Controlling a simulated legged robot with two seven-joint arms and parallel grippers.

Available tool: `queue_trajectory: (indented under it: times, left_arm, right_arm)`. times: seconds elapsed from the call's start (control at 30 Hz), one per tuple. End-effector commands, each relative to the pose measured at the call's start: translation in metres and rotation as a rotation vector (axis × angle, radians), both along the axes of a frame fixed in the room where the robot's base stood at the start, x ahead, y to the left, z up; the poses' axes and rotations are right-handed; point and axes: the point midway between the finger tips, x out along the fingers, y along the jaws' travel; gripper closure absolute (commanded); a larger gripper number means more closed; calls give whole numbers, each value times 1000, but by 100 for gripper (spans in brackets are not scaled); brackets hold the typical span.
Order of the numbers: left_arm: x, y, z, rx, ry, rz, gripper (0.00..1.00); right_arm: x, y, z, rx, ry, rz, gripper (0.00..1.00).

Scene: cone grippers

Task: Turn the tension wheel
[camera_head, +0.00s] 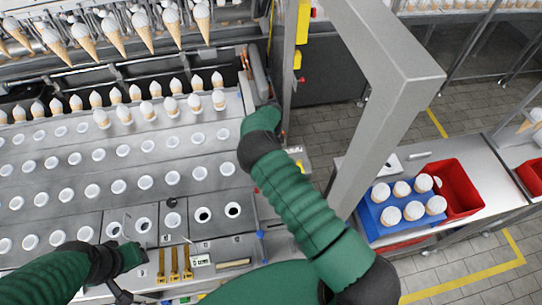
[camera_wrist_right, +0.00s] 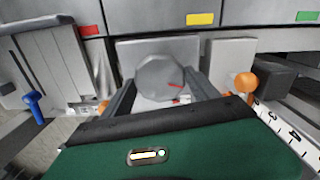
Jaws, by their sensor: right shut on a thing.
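The tension wheel (camera_wrist_right: 158,76) is a grey, many-sided knob with a small red mark, in the middle of the right wrist view. My right gripper (camera_wrist_right: 161,84) has one dark finger on each side of the wheel and is shut on it. In the head view my right arm reaches to the right end of the machine, where its green wrist (camera_head: 262,122) hides the wheel and most of the gripper. My left gripper (camera_head: 132,257) is low at the left over the machine's front plates. Its fingers are too unclear to tell open or shut.
Cones hang and stand in rows on the machine (camera_head: 120,200). A grey post (camera_head: 375,50) rises close to my right arm. A blue tray (camera_head: 376,222) of cones and a red bin (camera_head: 455,185) are at right. An orange knob (camera_wrist_right: 245,83) and a blue lever (camera_wrist_right: 36,104) flank the wheel.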

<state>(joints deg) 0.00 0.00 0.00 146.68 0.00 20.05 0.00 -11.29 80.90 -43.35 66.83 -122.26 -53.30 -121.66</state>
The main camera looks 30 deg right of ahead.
Motion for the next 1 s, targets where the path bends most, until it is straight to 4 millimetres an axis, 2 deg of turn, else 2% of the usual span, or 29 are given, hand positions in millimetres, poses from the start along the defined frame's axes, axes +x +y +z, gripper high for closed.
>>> queue_trajectory:
  times: [0.03,0.4,0.93,0.97,1.0]
  left_arm:
    - [0,0,1,0,0,0,64]
    - [0,0,1,0,0,0,64]
    - [0,0,1,0,0,0,64]
    - [0,0,1,0,0,0,64]
    - [0,0,1,0,0,0,64]
  right_arm:
    - [6,-2,5,-6,-16,31,71]
    - [6,-2,6,-6,-16,188,71]
    - [6,-2,6,-7,-16,211,71]
    - [6,-2,6,-7,-16,211,28]
    - [6,-2,6,-7,-16,211,23]
